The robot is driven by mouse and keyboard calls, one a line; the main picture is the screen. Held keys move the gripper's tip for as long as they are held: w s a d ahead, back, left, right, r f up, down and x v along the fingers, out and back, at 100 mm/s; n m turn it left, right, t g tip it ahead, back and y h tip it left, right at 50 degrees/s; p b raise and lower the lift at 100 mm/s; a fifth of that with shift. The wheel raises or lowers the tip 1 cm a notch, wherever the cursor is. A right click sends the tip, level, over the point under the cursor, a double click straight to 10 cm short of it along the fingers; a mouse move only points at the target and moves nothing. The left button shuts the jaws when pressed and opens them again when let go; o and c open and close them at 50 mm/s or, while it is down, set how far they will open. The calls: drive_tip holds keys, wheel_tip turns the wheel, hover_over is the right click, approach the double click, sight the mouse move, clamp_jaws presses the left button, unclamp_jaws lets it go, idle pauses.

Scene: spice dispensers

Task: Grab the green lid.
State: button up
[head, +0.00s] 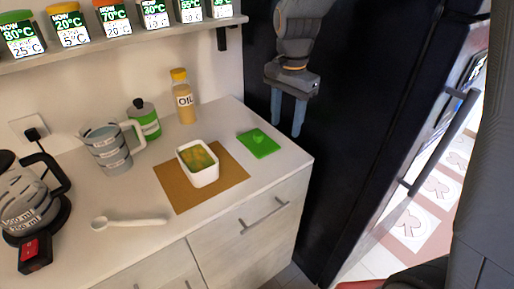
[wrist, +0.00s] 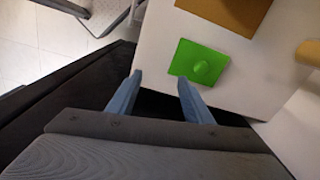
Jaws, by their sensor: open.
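The green lid (head: 259,143) is a flat square with a small raised knob, lying on the white counter near its right edge. It also shows in the wrist view (wrist: 199,62), just beyond and a little right of my fingertips. My gripper (head: 286,133) points down with its two blue fingers open and empty. In the head view it appears to the right of the lid, in front of the dark fridge. In the wrist view my gripper (wrist: 160,80) has the lid ahead of its right finger, apart from it.
A white square container (head: 205,179) with yellow-green contents stands on a brown mat (head: 172,192) left of the lid. An oil bottle (head: 183,98) stands behind. The dark fridge (head: 345,110) borders the counter on the right. A white spoon (head: 130,222) lies at the left front.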

sight(258, 134)
drive_tip(key=w+a+m, duration=0.1)
drive_tip(key=w+a, duration=0.1)
drive_tip(key=w+a+m+b, duration=0.1)
drive_tip(key=w+a+m, duration=0.1)
drive_tip(key=a, duration=0.1)
drive_tip(key=w+a+m+b, duration=0.1)
drive_tip(key=w+a, duration=0.1)
drive_tip(key=shift+a+m, duration=0.15)
drive_tip(key=shift+m, duration=0.15)
drive_tip(key=shift+w+a, duration=0.1)
drive_tip(key=shift+a, duration=0.1)
drive_tip(key=shift+d+f+p, duration=0.2)
drive_tip(key=shift+f+p, duration=0.8)
drive_tip(key=shift+f, duration=2.75)
drive_tip(key=shift+w, duration=0.1)
clamp_jaws()
